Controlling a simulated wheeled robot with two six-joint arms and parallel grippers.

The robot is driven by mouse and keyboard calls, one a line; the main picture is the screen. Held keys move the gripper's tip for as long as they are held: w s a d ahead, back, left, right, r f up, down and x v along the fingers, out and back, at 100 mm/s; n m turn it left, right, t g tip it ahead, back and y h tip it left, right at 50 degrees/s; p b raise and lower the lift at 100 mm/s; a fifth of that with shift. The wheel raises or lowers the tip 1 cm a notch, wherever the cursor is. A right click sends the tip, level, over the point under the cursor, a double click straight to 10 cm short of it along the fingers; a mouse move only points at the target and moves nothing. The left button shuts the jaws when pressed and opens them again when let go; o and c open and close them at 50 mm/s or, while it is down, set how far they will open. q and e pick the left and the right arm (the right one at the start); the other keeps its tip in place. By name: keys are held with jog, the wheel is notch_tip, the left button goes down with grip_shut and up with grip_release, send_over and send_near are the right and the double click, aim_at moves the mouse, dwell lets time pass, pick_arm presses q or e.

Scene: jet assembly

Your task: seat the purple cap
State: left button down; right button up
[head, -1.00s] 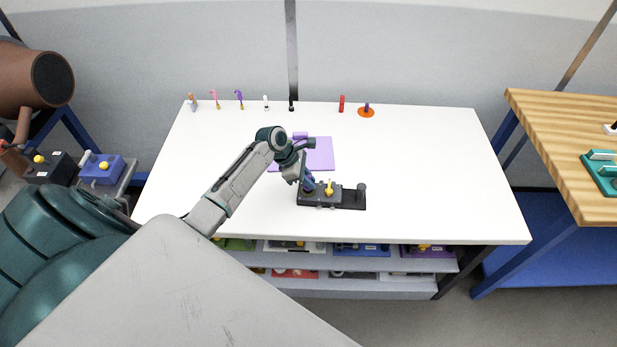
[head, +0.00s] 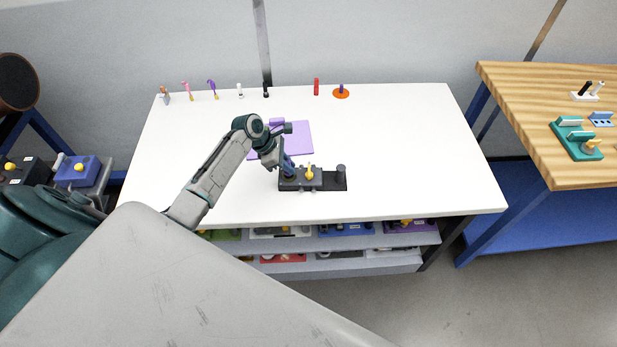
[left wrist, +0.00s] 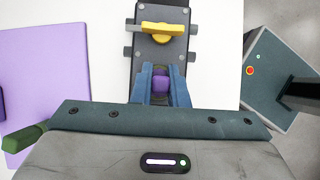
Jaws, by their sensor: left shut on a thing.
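The purple cap (left wrist: 161,82) shows in the left wrist view between the blue fingers of my left gripper (left wrist: 162,88), which is shut on it. The gripper points down at the left end of a dark fixture (head: 328,182) with a yellow lever (head: 310,173), in front of the purple mat. In the left wrist view the fixture (left wrist: 161,51) and yellow lever (left wrist: 161,30) lie just beyond the fingertips. The fingers hide the spot under the cap, so I cannot tell whether it is seated. My right gripper is not in view.
A purple mat (head: 298,138) with a purple block (head: 277,122) lies behind the fixture. Several small parts, a red one (head: 316,87) and an orange disc (head: 341,94) stand along the back edge. The right of the white table (head: 420,150) is clear. A wooden table (head: 530,110) stands right.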

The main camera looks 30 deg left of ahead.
pick_arm(q)
jog(key=shift+f, duration=0.15)
dwell(0.5)
jog(key=shift+f, duration=0.45)
dwell(0.6)
jog(key=shift+s+f+p, duration=0.1)
jog(key=shift+p, duration=0.4)
dwell(1.1)
dwell(0.6)
jog(key=c, duration=1.3)
grip_release()
jog(key=shift+c, duration=0.2)
